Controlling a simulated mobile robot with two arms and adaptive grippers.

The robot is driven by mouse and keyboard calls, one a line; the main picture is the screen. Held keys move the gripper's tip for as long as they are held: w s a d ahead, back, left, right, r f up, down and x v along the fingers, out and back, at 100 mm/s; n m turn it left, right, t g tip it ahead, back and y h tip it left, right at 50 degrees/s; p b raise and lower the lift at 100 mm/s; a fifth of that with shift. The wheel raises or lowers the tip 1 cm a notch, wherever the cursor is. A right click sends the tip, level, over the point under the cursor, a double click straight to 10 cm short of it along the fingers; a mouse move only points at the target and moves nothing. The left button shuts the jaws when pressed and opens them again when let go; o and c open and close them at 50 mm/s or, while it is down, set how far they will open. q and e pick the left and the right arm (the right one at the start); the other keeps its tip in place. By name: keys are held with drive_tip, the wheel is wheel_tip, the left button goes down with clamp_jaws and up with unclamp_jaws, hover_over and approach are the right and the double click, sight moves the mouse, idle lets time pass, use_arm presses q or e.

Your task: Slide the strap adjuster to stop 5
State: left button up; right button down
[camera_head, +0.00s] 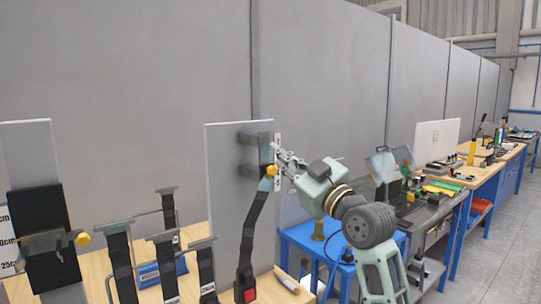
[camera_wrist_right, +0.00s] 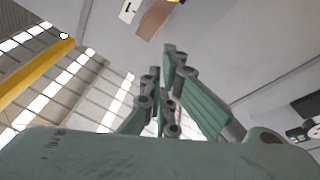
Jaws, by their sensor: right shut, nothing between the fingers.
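The strap adjuster, with a yellow knob (camera_head: 271,170), sits on a dark vertical rail (camera_head: 264,147) at the right edge of an upright grey panel (camera_head: 228,180). A black strap (camera_head: 256,225) runs down from it to a buckle with a red button (camera_head: 246,295). A narrow white strip (camera_head: 278,145) stands beside the rail; its marks are too small to read. My right gripper (camera_head: 280,158) is shut and empty, its fingertips just right of and slightly above the knob. Whether they touch the adjuster I cannot tell. The fingers also show in the right wrist view (camera_wrist_right: 165,90). My left gripper is out of view.
Several black strap stands (camera_head: 120,260) fill the wooden table at lower left, near another panel with a yellow knob (camera_head: 83,239). A blue table (camera_head: 312,240) stands below my right arm. Workbenches (camera_head: 480,175) line the wall at right.

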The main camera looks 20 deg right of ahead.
wheel_tip(320, 180, up, 3)
drive_tip(key=p, duration=0.3)
hover_over(270, 173)
drive_tip(key=s+a, duration=0.2)
drive_tip(key=s, duration=0.1)
drive_tip(key=f, duration=0.1)
drive_tip(key=d+f, duration=0.1)
drive_tip(key=f, duration=0.1)
drive_tip(key=d+f, duration=0.1)
drive_tip(key=shift+w+f, duration=0.15)
drive_tip(key=shift+f, duration=0.1)
drive_tip(key=shift+a, duration=0.1)
